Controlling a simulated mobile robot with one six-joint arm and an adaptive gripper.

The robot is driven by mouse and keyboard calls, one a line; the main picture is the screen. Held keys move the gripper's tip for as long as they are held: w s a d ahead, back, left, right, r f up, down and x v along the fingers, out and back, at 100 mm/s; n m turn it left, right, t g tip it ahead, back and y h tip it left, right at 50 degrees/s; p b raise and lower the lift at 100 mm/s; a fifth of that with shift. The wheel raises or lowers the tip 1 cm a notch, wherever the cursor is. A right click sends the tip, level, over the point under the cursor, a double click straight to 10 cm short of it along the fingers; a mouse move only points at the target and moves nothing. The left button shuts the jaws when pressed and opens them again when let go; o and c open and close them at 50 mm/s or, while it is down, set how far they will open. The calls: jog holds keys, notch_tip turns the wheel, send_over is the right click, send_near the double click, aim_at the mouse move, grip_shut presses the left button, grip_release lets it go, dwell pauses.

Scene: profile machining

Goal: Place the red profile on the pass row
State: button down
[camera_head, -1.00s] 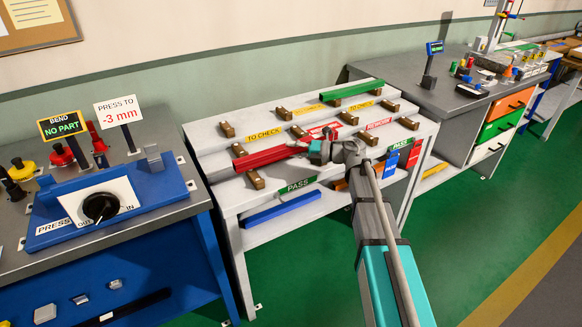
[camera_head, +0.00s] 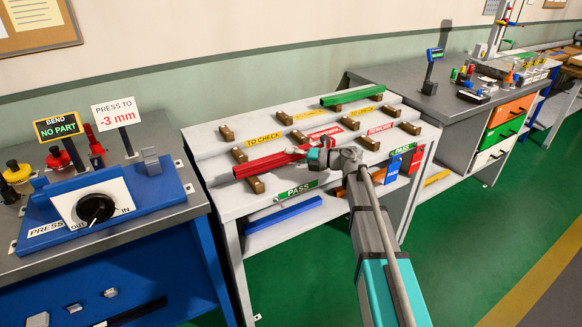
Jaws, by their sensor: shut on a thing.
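The red profile (camera_head: 266,164) is a long red bar over the front-left of the white stepped rack, above the green PASS label (camera_head: 299,189). My gripper (camera_head: 314,157) is shut on its right part. The profile lies over the wooden blocks of the front row, one (camera_head: 256,184) showing just below it near its left end. I cannot tell whether it rests on them or hangs slightly above.
A green profile (camera_head: 352,96) lies on the back row beside TO CHECK labels (camera_head: 263,139). The middle row has red REWORK labels (camera_head: 380,129) and empty blocks. A blue profile (camera_head: 284,214) lies on the lower shelf. The blue press bench (camera_head: 107,205) stands left, a grey bench right.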

jog(key=shift+f+b, duration=1.3)
jog(key=shift+f, duration=0.3)
jog(key=shift+f, duration=0.15)
jog(key=shift+c, duration=2.2)
grip_release()
jog(key=shift+r, duration=0.25)
jog(key=p+v, duration=0.1)
jog(key=v, duration=1.1)
